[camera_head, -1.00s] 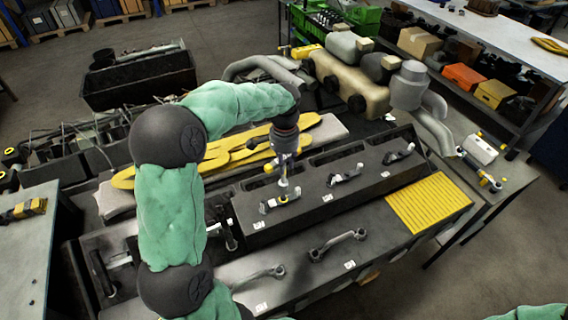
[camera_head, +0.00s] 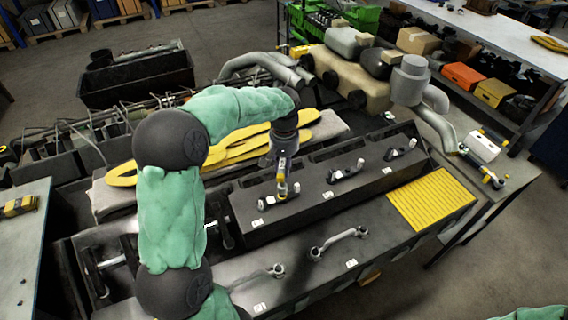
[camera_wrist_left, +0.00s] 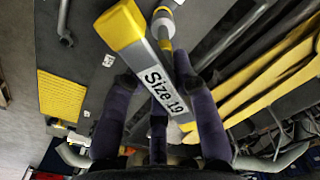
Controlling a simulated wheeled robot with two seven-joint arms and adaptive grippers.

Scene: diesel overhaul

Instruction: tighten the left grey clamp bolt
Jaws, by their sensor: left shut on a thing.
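The left grey clamp (camera_head: 266,203) lies on the near left part of the dark block in the head view. Its bolt is hidden under the tool. My left gripper (camera_head: 283,158) is above this clamp, pointing down, shut on a grey and yellow tool (camera_head: 282,187). The tool's lower end is at the clamp; I cannot tell whether it sits on the bolt. In the left wrist view the tool (camera_wrist_left: 147,65) is labelled "Size 19" and lies between the dark fingers of the gripper (camera_wrist_left: 160,88). My right gripper is out of view.
Two similar clamps, a middle one (camera_head: 345,173) and a right one (camera_head: 400,150), lie farther along the block. Two grey handle-shaped parts, one nearer (camera_head: 258,278) and one farther (camera_head: 338,241), lie on the lower surface. A yellow ribbed mat (camera_head: 430,200) is at right.

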